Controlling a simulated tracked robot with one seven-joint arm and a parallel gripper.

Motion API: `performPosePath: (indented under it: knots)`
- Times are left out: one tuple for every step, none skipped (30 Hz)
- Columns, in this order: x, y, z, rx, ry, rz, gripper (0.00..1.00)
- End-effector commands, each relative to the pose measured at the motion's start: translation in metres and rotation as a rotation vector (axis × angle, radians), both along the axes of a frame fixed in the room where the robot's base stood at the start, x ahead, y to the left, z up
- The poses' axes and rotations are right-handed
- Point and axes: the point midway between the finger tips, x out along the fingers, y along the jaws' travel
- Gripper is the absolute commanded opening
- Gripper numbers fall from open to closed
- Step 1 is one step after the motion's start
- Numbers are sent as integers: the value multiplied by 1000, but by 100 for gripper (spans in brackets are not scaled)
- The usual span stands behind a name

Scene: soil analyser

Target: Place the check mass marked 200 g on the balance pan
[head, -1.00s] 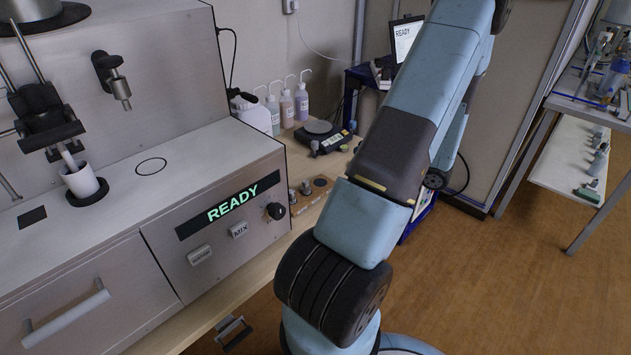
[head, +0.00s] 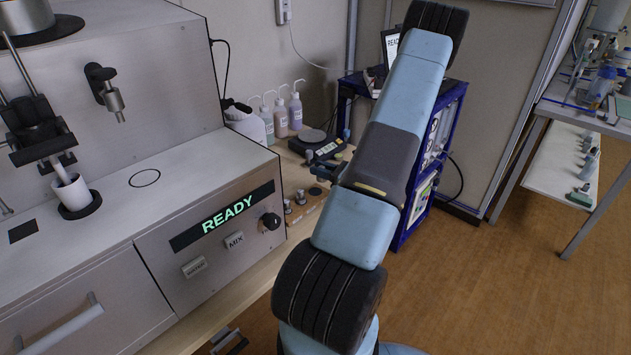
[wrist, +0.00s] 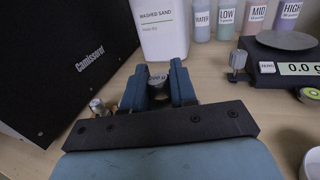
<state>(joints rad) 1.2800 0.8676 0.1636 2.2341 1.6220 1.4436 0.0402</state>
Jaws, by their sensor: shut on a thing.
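A small metal check mass (wrist: 158,76) is between my gripper's fingers (wrist: 158,90) in the wrist view. Its top marking is small and partly blurred, seemingly ending in "g". My gripper is shut on it. The balance (wrist: 290,68) is to the right of the gripper, with a bare round pan (wrist: 286,40) and a display reading 0.0 g. In the head view the balance (head: 326,152) stands on the bench and its pan (head: 312,135) is visible. My forearm hides most of the gripper there.
A washed sand container (wrist: 162,25) stands ahead of the gripper, with several labelled bottles (wrist: 228,18) behind the balance. A small metal knobbed piece (wrist: 237,62) stands at the balance's left edge. Other masses (wrist: 97,107) are at left, near the black analyser side (wrist: 60,60). A white cup (wrist: 312,163) is at lower right.

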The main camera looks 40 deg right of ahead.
Motion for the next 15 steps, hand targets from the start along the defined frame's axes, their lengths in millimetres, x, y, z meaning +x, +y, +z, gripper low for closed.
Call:
performPosePath:
  knots:
    - [5,3,-7,3,1,2,0]
    - [7,4,-9,2,1,2,0]
    - [9,4,-12,0,-1,2,0]
    - [10,5,-13,0,-1,2,0]
    - [11,5,-15,0,-1,1,0]
    - [12,5,-16,0,-1,1,0]
    - [13,5,-17,0,-1,1,0]
    - [14,6,-18,0,-1,1,0]
    - [15,6,-19,1,-1,1,0]
    - [16,7,-21,2,-2,1,0]
    - [18,8,-23,2,-2,1,0]
    - [21,9,-27,2,-2,2,0]
    - [22,9,-30,1,-1,2,0]
    - [21,9,-34,1,-1,1,0]
    - [21,8,-39,1,-1,1,0]
